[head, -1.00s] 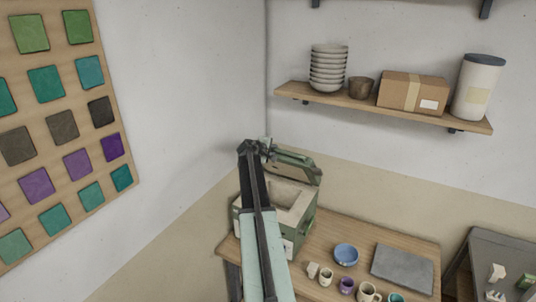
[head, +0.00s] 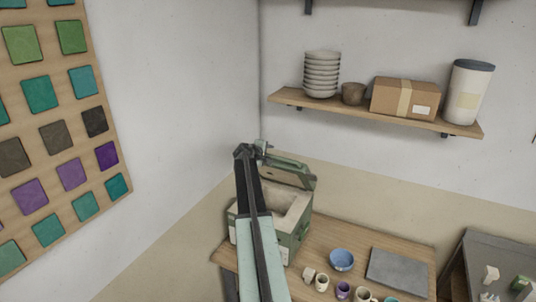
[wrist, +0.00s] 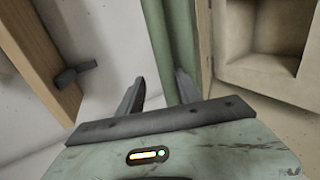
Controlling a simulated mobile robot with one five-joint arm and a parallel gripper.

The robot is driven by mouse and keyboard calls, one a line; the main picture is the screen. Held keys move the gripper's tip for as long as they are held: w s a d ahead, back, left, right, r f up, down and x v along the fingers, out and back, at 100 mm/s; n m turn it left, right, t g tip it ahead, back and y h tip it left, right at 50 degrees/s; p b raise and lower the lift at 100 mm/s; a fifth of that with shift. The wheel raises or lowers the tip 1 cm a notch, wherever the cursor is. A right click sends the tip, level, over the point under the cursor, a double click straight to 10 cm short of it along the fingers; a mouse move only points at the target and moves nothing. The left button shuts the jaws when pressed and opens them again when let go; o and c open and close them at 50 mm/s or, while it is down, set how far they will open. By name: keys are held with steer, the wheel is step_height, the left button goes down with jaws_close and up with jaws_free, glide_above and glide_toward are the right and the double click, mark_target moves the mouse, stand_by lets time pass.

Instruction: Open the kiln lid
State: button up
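The green kiln (head: 297,238) stands on the wooden table, its pale chamber open to view from above. Its green lid (head: 290,172) is raised and tilted up at the back of the kiln. My gripper (head: 262,149) is up at the left end of the raised lid; its fingers are small there. In the wrist view my gripper (wrist: 160,92) has its two dark fingers spread apart. The green lid edge (wrist: 160,35) runs behind the right finger; I cannot tell whether they touch. The pale kiln chamber (wrist: 265,45) shows at right.
A wooden shelf (head: 360,110) with bowls, a cardboard box (head: 405,98) and a canister is on the wall above. The table (head: 325,238) holds a blue bowl (head: 341,260), several cups and a grey slab (head: 398,268). A board of glaze tiles hangs at left.

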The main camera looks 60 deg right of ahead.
steer(key=shift+a+r+p, duration=0.25)
steer(key=shift+a+p, duration=0.05)
steer(key=s+a+r+p, duration=0.1)
steer(key=s+a, duration=0.1)
steer(key=a, duration=1.3)
steer(key=shift+s+a+r, duration=0.25)
steer(key=shift+a+r, duration=0.05)
